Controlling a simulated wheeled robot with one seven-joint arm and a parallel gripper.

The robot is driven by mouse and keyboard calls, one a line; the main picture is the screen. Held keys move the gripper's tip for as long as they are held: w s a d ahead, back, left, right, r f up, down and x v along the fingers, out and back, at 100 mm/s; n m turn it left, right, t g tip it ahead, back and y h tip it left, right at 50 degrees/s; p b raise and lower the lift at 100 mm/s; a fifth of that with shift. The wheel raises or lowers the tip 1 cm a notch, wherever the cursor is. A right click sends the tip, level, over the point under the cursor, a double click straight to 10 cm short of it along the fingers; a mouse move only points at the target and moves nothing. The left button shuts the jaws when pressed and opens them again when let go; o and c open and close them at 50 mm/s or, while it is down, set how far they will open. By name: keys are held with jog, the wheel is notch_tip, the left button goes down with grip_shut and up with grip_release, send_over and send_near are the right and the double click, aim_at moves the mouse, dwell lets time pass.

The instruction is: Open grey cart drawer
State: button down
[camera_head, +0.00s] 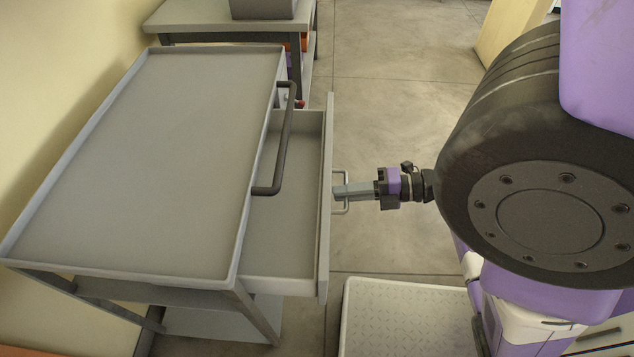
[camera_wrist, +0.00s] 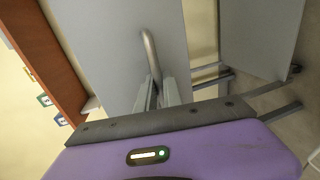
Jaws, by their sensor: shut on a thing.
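The grey cart (camera_head: 160,150) stands on the left in the head view, with a flat rimmed top and a dark push handle (camera_head: 285,140) at its right end. Its drawer (camera_head: 285,215) is pulled out to the right, and the empty inside shows. My gripper (camera_head: 342,190) is at the drawer front, shut on the pale drawer handle (camera_head: 345,208). In the wrist view the handle (camera_wrist: 151,55) is a curved bar on the grey drawer front (camera_wrist: 105,50), and its lower part runs between my fingers (camera_wrist: 158,95).
A grey workbench (camera_head: 225,18) with a grey box (camera_head: 262,8) stands behind the cart. A white textured platform (camera_head: 405,315) is at bottom centre. The concrete floor (camera_head: 400,90) is clear beyond my arm. A wall runs along the cart's left.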

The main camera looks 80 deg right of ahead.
jog(key=f+b+v, duration=0.1)
jog(key=f+v, duration=0.1)
jog(key=v, duration=0.9)
jog(key=shift+s+d, duration=0.2)
jog(key=shift+s, duration=0.15)
jog(key=shift+f, duration=0.2)
jog(key=c, duration=1.8)
grip_release()
jog(key=shift+b+v, duration=0.45)
jog(key=shift+v, duration=3.45)
